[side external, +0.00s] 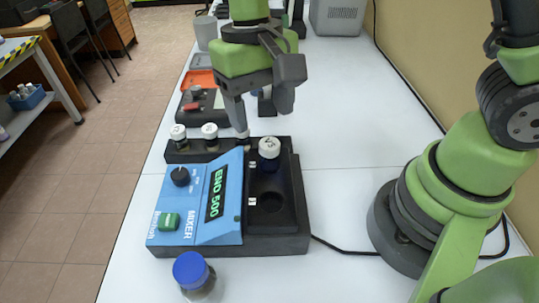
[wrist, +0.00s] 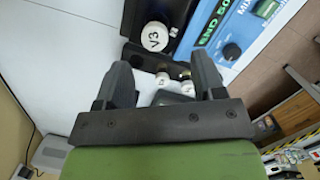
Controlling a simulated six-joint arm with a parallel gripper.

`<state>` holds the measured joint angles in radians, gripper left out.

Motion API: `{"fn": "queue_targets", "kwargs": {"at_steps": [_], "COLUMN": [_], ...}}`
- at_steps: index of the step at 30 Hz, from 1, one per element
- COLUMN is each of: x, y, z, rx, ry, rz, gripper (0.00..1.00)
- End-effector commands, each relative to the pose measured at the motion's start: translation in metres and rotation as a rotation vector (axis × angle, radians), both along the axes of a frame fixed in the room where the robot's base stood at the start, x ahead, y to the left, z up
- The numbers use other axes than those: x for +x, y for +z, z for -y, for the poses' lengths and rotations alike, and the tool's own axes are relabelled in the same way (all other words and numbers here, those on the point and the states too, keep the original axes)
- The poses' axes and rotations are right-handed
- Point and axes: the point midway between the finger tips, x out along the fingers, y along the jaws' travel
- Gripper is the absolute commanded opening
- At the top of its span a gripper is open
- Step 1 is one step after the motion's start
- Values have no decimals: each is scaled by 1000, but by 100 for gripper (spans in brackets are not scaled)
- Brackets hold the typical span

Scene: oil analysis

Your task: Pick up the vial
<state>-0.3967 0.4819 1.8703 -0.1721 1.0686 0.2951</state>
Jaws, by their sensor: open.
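A white-capped vial (side external: 269,148) stands upright in a slot of the mixer (side external: 222,205). In the wrist view a vial cap marked V3 (wrist: 154,36) shows ahead of the fingertips. White-capped vials (side external: 178,133) and (side external: 210,131) stand in the black rack (side external: 190,154) behind the mixer. My gripper (side external: 262,118) is open and empty, above and behind the mixer's vial. In the wrist view my gripper (wrist: 160,65) has smaller white caps (wrist: 185,74) between and beyond its fingers.
A blue-capped bottle (side external: 191,272) stands in front of the mixer. An empty round hole (side external: 270,203) is in the mixer's black bed. A dark tray (side external: 200,103) and an orange tray (side external: 201,79) lie behind.

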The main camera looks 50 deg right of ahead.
Motion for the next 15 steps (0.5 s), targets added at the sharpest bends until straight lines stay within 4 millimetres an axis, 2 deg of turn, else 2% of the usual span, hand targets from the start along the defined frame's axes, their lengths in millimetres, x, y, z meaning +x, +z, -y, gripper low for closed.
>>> {"fn": "queue_targets", "kwargs": {"at_steps": [3, 8, 15], "x": [-3, -6, -13], "y": [-14, -27, -62], "z": [0, 1, 3], "rx": [-1, -1, 0], "ry": [1, 0, 1], "rz": [-2, -2, -2], "gripper": [63, 63, 63]}}
